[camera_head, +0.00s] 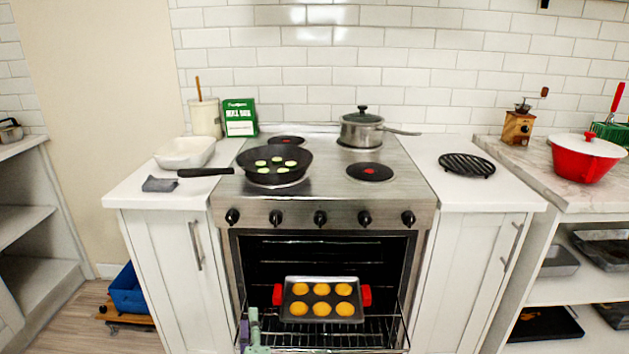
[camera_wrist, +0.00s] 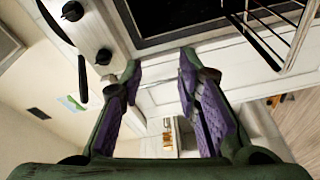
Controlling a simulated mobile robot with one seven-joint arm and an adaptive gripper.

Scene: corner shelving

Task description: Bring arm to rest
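My gripper (camera_head: 249,326) is at the bottom of the head view, at the front left of the open oven, beside the wire rack. Its green and purple fingers stand apart in the wrist view (camera_wrist: 160,75), with nothing between them. A tray (camera_head: 320,311) of several round yellow pieces, with red grips at both sides, rests on the oven rack (camera_head: 370,338), apart from my gripper. Most of my arm is out of view.
The stove (camera_head: 325,185) carries a black pan (camera_head: 303,168) of green slices and a lidded steel pot (camera_head: 361,131). White cabinets flank the oven. A red pot (camera_head: 583,163) stands at right. The rack juts out of the oven.

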